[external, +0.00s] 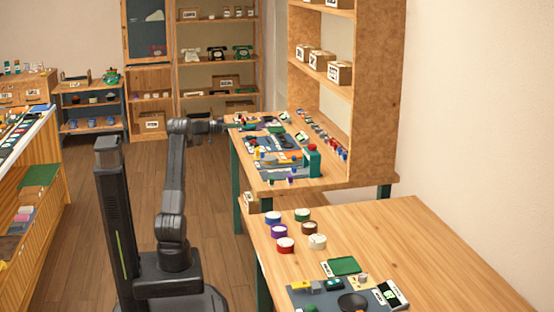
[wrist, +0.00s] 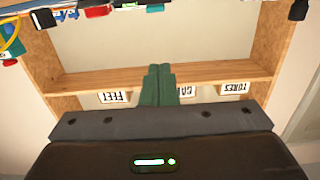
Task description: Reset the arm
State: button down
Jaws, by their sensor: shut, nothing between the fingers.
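My arm (external: 173,190) stands upright from its base and bends at the top, reaching right toward the far workbench. My gripper (external: 234,121) is at the left edge of that bench, a little above its top as far as I can tell. In the wrist view my gripper (wrist: 157,85) shows two green fingers pressed together, with nothing visible between them. Behind the fingers is a wooden shelf board (wrist: 90,77) with upside-down labels. The fingers partly hide one label.
The far workbench (external: 255,182) holds parts, tools and a green-and-red device (external: 312,160). A tall wooden shelf (external: 375,90) rises at its right. The near table (external: 420,240) carries several coloured round containers and a green tray (external: 344,266). The wooden floor (external: 90,200) left of my arm is clear.

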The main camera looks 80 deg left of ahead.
jog(key=s+p, duration=0.1)
jog(key=s, duration=0.4)
jog(key=s+d+r+n+g+y+p, duration=0.1)
jog(key=r+g+p, duration=0.4)
jog(key=r+p, duration=0.5)
jog(key=s+d+r+n+g+y+p, duration=0.1)
jog(key=d+r+g+p, duration=0.4)
jog(key=p, duration=1.8)
notch_tip(320, 180, up, 5)
jog(key=shift+s+r+n, duration=0.15)
jog(key=shift+s+n, duration=0.4)
jog(key=shift+n, duration=0.45)
jog(key=shift+d, duration=0.1)
